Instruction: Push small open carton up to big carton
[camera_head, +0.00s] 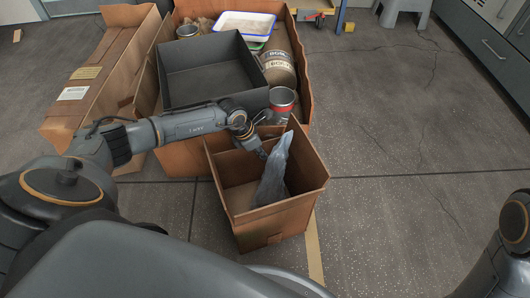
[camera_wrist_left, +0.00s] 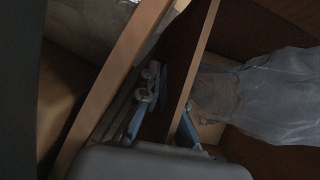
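The small open carton (camera_head: 272,226) stands on the floor in the middle of the head view, with a grey translucent bag (camera_head: 274,172) inside it. The big carton (camera_head: 183,158) stands just behind it; my arm and the small carton's raised walls hide whether they touch. The bag (camera_wrist_left: 275,95) shows at right there. My right gripper is out of view.
The big carton holds a dark grey bin (camera_head: 211,72), a white tray (camera_head: 245,24), a printed sack or roll (camera_head: 278,68) and a metal can (camera_head: 282,102). The floor (camera_head: 400,140) is clear at right; grey cabinets (camera_head: 495,45) stand beyond.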

